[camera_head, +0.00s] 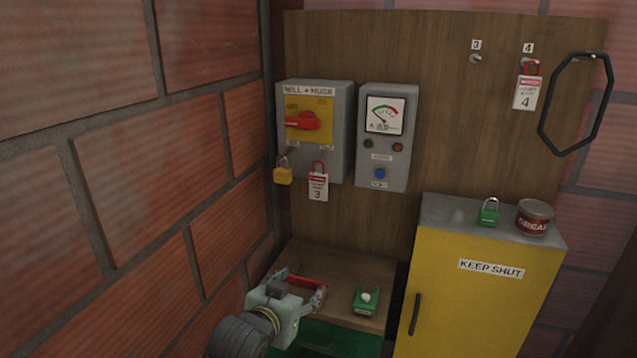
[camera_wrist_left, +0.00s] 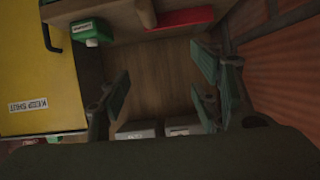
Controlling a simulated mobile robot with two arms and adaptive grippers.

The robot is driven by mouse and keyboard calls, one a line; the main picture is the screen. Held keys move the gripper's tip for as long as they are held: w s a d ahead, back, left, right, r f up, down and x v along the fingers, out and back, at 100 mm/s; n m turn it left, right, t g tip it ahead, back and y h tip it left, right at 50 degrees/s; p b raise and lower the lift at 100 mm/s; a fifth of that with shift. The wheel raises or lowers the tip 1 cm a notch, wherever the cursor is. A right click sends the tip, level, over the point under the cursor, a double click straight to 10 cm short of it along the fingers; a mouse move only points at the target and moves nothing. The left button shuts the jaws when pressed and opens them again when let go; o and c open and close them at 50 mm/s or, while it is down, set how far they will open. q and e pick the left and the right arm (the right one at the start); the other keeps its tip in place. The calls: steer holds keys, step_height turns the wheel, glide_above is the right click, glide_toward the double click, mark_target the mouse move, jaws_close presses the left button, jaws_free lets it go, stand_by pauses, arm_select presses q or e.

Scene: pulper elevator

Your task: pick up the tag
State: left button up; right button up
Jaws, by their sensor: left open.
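Two white tags with red tops are in the head view. Tag 3 (camera_head: 318,187) hangs by a red loop under the grey switch box (camera_head: 337,130), right of a yellow padlock (camera_head: 283,173). Tag 4 (camera_head: 527,92) hangs on the hook under label 4. My left gripper (camera_head: 307,286) is open, low over the wooden shelf, well below tag 3. The left wrist view shows its fingers (camera_wrist_left: 160,88) apart with nothing between them. I cannot make out a tag in that view. My right gripper is not in view.
A red item (camera_head: 308,281) lies on the shelf (camera_head: 337,316) by my left gripper, with a green-and-white item (camera_head: 366,299) to its right. The yellow cabinet (camera_head: 462,300) carries a green padlock (camera_head: 489,212) and a tin (camera_head: 535,218). The brick wall (camera_head: 140,190) is close at left.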

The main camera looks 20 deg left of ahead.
mark_target(317, 185)
arm_select(q)
steer(key=w+r+t, duration=0.1)
steer(key=w+r, duration=0.3)
steer(key=r, duration=0.1)
steer(key=w+r+t, duration=0.2)
steer(key=w+r, duration=0.3)
steer(key=r, duration=0.1)
steer(key=w+a+r+t+p, duration=0.1)
steer(key=w+r+t, duration=0.1)
steer(key=w+r, duration=0.2)
step_height(317, 185, up, 2)
steer(key=shift+w+r+n, duration=0.15)
steer(key=shift+r+n, duration=0.1)
steer(key=shift+n, duration=0.05)
steer(key=w+p, duration=0.2)
steer(key=w, duration=0.1)
steer(key=shift+w+r, duration=0.1)
steer(key=shift+w, duration=0.15)
steer(key=shift+w+d+f, duration=0.1)
steer(key=shift+w+f, duration=0.1)
steer(key=shift+w, duration=0.55)
steer(key=shift+c, duration=0.5)
steer(key=c, duration=1)
steer(key=shift+r, duration=0.1)
